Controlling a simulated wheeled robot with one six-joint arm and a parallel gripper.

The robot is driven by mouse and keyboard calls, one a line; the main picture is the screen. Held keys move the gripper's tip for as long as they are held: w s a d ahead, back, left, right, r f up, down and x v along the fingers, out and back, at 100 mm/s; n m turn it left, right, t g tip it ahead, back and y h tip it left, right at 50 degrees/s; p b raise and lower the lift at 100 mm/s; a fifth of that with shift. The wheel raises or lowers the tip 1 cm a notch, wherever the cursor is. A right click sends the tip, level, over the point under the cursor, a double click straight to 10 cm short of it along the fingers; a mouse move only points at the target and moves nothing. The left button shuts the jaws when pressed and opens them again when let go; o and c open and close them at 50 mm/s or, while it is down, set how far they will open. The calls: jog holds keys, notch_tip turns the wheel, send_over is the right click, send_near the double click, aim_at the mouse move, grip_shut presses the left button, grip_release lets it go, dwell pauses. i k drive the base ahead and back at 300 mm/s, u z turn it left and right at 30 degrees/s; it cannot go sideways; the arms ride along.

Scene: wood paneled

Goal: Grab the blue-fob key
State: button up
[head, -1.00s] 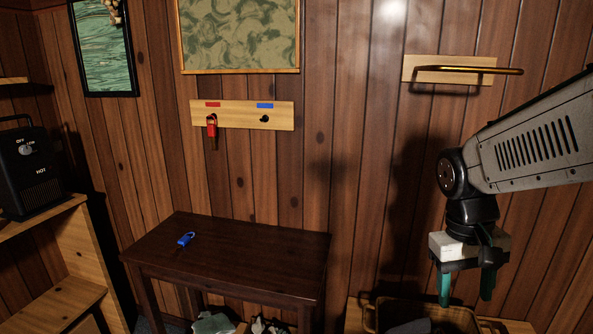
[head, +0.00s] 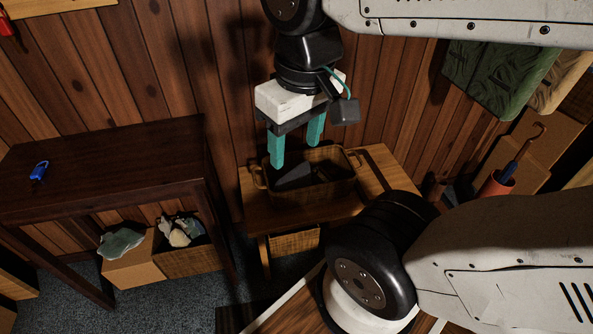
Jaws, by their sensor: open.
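The blue-fob key (head: 39,171) lies on the dark wooden table (head: 120,160) at the left, near its left side. Its blue fob shows clearly; the key part is too small to make out. My gripper (head: 296,154) has two teal fingers pointing down, spread apart with nothing between them. It hangs above and in front of a wicker basket, well to the right of the table and the key.
The wicker basket (head: 338,190) holds dark items on a low wooden bench (head: 385,170). Boxes with cloth (head: 120,243) sit under the table. A red bin with an umbrella (head: 497,183) and hanging coats (head: 500,65) are at the right. The tabletop around the key is clear.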

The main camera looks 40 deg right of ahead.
aim_at(38, 172)
jog(key=z, duration=0.2)
jog(key=k, duration=0.35)
jog(key=u, duration=1)
jog(key=i, duration=1.6)
jog(key=z, duration=0.25)
